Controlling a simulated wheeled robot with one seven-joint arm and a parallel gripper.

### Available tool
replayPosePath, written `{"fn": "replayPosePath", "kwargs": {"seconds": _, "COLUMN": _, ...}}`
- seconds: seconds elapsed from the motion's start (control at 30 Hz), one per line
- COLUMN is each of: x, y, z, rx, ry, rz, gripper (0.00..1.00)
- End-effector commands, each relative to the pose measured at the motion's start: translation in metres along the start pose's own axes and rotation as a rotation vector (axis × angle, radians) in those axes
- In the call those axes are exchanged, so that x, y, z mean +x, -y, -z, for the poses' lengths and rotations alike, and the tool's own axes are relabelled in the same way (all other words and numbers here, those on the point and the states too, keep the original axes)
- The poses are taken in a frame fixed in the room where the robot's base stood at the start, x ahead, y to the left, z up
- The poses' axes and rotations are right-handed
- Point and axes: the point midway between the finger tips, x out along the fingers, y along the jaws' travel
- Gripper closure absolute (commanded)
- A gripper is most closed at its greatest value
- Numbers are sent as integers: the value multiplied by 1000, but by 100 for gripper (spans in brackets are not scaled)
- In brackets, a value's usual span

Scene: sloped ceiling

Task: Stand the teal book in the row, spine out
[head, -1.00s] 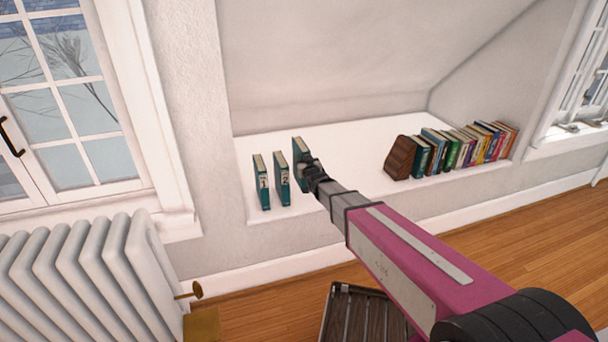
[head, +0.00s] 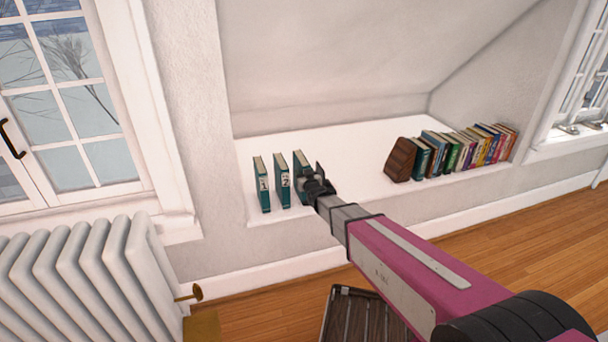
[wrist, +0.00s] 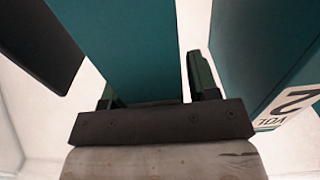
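The teal book (head: 300,168) stands upright on the white ledge, just right of two other teal volumes, its front edge roughly in line with theirs. My gripper (head: 316,183) is at its front and hides most of its spine. In the wrist view the teal book (wrist: 135,45) lies between my open fingers (wrist: 150,80), with pale gaps on both sides. The volume marked 2 (head: 282,178) stands next to it and also shows at right in the wrist view (wrist: 258,55). The volume marked 1 (head: 262,184) is at the left end.
A brown wooden bookend (head: 399,160) and a row of coloured books (head: 455,150) stand at the ledge's right. The ledge (head: 355,150) is bare between the two groups. A white radiator (head: 85,280) stands at lower left, and a dark slatted crate (head: 365,318) is on the floor.

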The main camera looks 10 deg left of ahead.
Motion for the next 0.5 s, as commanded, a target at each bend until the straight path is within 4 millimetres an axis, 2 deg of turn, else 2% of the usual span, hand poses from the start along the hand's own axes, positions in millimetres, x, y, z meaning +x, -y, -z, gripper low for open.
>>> {"fn": "replayPosePath", "kwargs": {"seconds": 0.4, "x": 0, "y": 0, "z": 3, "rx": 0, "ry": 0, "rz": 0, "gripper": 36}}
{"fn": "replayPosePath", "kwargs": {"seconds": 0.5, "x": -8, "y": 0, "z": 3, "rx": 0, "ry": 1, "rz": 0, "gripper": 36}}
